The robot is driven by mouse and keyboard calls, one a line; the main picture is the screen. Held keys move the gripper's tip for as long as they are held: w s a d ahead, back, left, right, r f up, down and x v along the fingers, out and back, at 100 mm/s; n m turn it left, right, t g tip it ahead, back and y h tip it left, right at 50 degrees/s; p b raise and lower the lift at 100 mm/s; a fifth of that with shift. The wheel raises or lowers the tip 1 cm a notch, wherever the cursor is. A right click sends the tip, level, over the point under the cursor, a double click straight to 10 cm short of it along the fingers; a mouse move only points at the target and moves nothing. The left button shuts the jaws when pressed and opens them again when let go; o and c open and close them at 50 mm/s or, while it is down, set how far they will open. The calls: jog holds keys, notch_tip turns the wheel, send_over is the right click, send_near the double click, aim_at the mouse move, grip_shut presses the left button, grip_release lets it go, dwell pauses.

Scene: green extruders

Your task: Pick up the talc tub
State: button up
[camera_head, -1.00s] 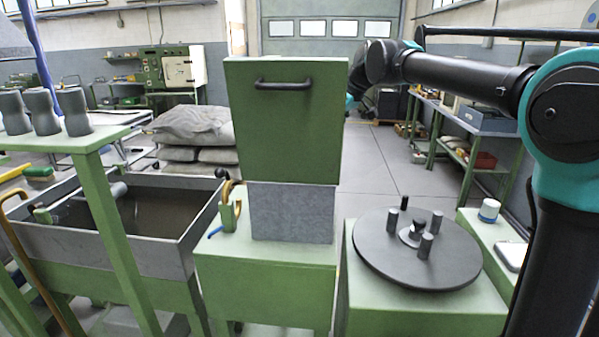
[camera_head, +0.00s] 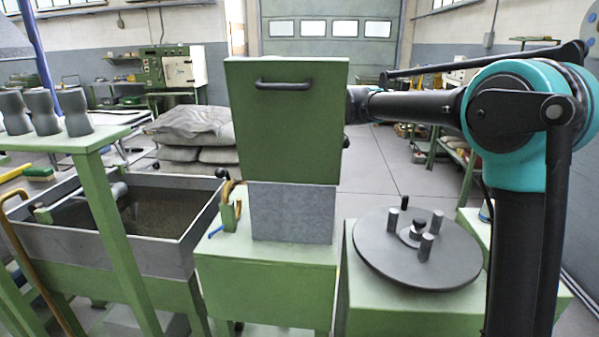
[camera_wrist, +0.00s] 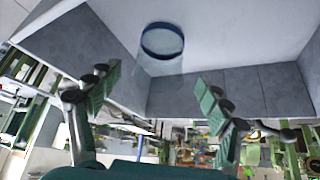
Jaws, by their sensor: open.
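In the head view my gripper is hidden behind the green upright box; my forearm reaches left to that box.
The green upright box (camera_head: 290,130) with a black handle stands on a grey block at centre. A grey trough (camera_head: 65,230) is at left. A blue ring (camera_wrist: 162,40) shows in the wrist view.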

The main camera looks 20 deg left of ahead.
jog(key=x, duration=0.4)
jog(key=shift+w+a+f, duration=0.2)
jog(key=shift+f, duration=0.05)
jog(key=shift+c, duration=0.2)
jog(key=c, duration=1.2)
